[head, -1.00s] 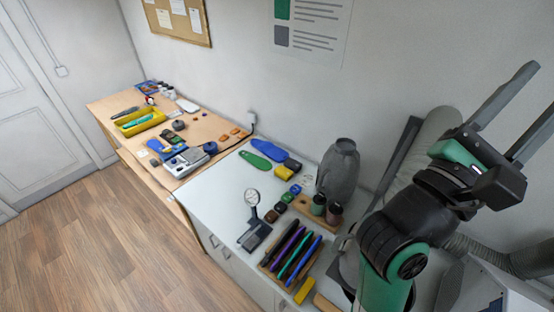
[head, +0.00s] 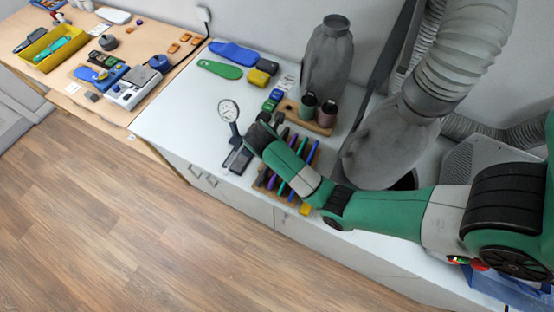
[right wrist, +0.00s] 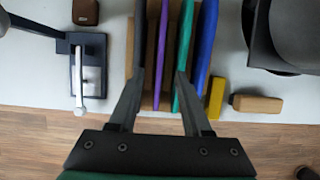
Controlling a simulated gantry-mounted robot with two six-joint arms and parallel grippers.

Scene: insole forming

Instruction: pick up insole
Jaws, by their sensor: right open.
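Several thin insoles stand on edge in a wooden rack (head: 262,183) on the white counter. In the right wrist view, a purple insole (right wrist: 161,55), a teal insole (right wrist: 186,50) and a blue insole (right wrist: 206,45) are side by side, with a dark one at their left. My right gripper (right wrist: 161,75) is open above the rack. The purple insole shows between its fingers; the right finger overlaps the teal one, and contact cannot be told. A green insole (head: 220,69) and a blue insole (head: 237,54) lie flat farther back. My left gripper is not in view.
A dial gauge on a stand (head: 229,112) is left of the rack. A yellow block (right wrist: 216,97) and a tan block (right wrist: 257,104) are to its right. Behind are cups (head: 327,114) and a grey vessel (head: 328,65).

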